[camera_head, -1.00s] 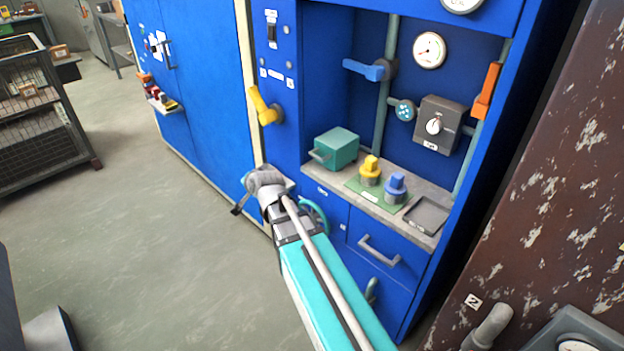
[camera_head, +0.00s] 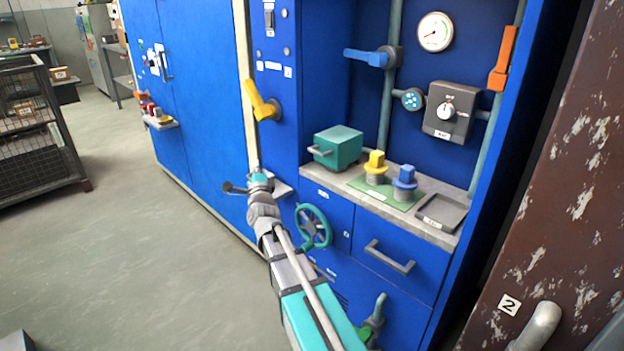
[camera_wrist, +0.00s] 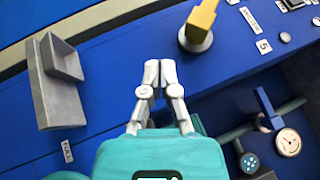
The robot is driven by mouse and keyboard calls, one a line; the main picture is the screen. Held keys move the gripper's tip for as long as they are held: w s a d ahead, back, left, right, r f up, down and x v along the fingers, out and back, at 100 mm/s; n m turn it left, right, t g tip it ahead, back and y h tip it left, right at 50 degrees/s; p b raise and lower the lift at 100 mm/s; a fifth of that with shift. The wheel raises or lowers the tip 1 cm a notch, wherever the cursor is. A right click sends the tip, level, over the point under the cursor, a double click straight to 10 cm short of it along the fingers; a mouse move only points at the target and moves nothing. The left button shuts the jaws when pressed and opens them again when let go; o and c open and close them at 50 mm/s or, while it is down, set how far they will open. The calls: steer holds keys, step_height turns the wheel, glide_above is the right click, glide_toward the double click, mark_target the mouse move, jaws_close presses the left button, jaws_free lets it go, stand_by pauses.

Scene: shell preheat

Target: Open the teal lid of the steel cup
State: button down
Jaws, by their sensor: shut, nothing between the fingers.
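I cannot make out a steel cup with a teal lid in either current view. My gripper (camera_head: 257,168) is in front of the blue cabinet, beside a small grey shelf (camera_head: 282,188). In the wrist view my gripper (camera_wrist: 160,66) has its pale fingertips together, with nothing between them. The grey shelf (camera_wrist: 58,105) is left of the fingers there, apart from them, and I see no cup on it. A teal sliver at the lower left of the wrist view is too cropped to name.
A teal box with a handle (camera_head: 338,147) stands on the counter, beside a yellow-topped piece (camera_head: 375,165) and a blue-topped piece (camera_head: 404,180). A yellow lever (camera_head: 262,105) sticks out above the shelf. A teal handwheel (camera_head: 313,227) is below. Open floor lies left.

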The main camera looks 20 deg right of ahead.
steer(key=s+d+f+m+g+h+b, duration=0.3)
steer(key=d+f+m+g+h+b, duration=0.2)
steer(key=m+h+b, duration=0.4)
steer(key=s+d+f+m+g+h+b, duration=0.3)
steer(key=d+f+m+g+h+b, duration=0.2)
steer(key=m+h, duration=0.7)
steer(key=f+m+g+b, duration=0.1)
steer(key=m+g+b, duration=0.1)
steer(key=m, duration=0.4)
steer(key=shift+s+f+b, duration=0.3)
steer(key=shift+f+b, duration=0.05)
steer(key=shift+b, duration=0.5)
steer(key=shift+d+r, duration=0.1)
steer(key=p, duration=0.7)
glide_toward(334, 148)
steer(key=w, duration=0.2)
steer(key=w+f, duration=0.1)
steer(key=w, duration=0.1)
steer(key=shift+w, duration=0.1)
steer(key=shift+d+r+p, duration=0.1)
steer(key=shift+r+p, duration=1.7)
steer(key=shift+p, duration=0.2)
steer(key=shift+d+r+p, duration=0.2)
steer(key=shift+r+p, duration=0.05)
steer(key=shift+p, duration=0.15)
